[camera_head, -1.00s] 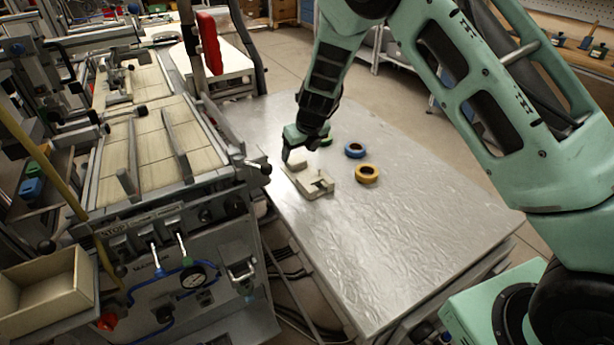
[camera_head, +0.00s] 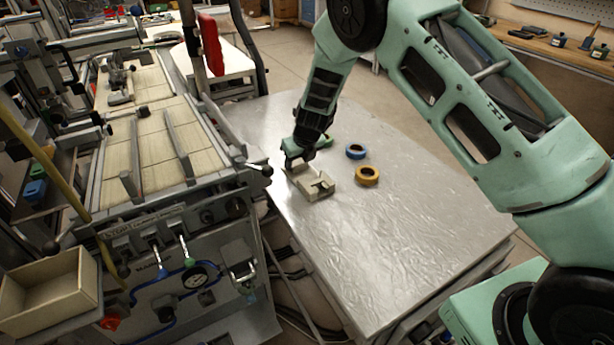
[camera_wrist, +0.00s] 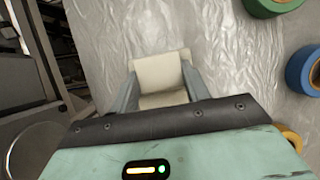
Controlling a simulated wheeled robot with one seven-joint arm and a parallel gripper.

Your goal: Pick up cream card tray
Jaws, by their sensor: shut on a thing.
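The cream card tray (camera_head: 316,188) is at the left side of the metal-topped table, its near end showing below my gripper (camera_head: 291,164) in the head view. My gripper is shut on the tray's far-left part. In the wrist view the cream tray (camera_wrist: 160,75) shows between the two grey fingers of my gripper (camera_wrist: 160,84). The rest of the tray is hidden behind the gripper body there. I cannot tell whether the tray is clear of the table top.
A blue tape reel (camera_head: 355,151) and a yellow reel (camera_head: 367,176) lie right of the tray; a green reel (camera_head: 325,141) is partly behind my gripper. A machine (camera_head: 150,170) stands close on the left. The near part of the table (camera_head: 400,250) is clear.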

